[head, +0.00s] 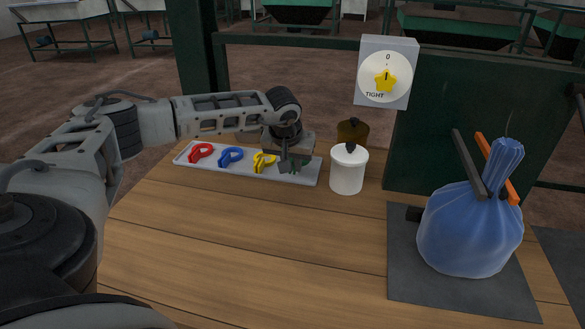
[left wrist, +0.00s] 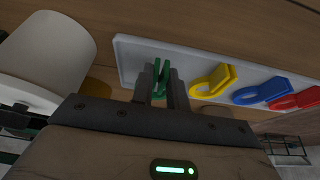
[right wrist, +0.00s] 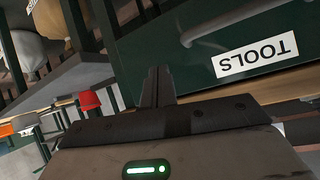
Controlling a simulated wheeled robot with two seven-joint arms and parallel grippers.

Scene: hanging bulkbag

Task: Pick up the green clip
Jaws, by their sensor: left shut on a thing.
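The green clip (left wrist: 161,78) is between the fingers of my left gripper (left wrist: 162,84) in the left wrist view. The gripper is shut on it, over the end of the grey tray (left wrist: 128,62). In the head view my left gripper (head: 291,165) points down at the right end of the tray (head: 222,165) and hides most of the green clip. I cannot tell whether the clip touches the tray. My right gripper (right wrist: 157,87) shows only in the right wrist view, with its fingers together and nothing seen between them.
Red (head: 201,154), blue (head: 231,156) and yellow (head: 264,161) clips lie in the tray. A white lidded jar (head: 348,170) stands just right of the tray, with a brown jar (head: 353,131) behind. A blue tied bag (head: 468,235) stands on a dark mat (head: 405,285). The front wood is clear.

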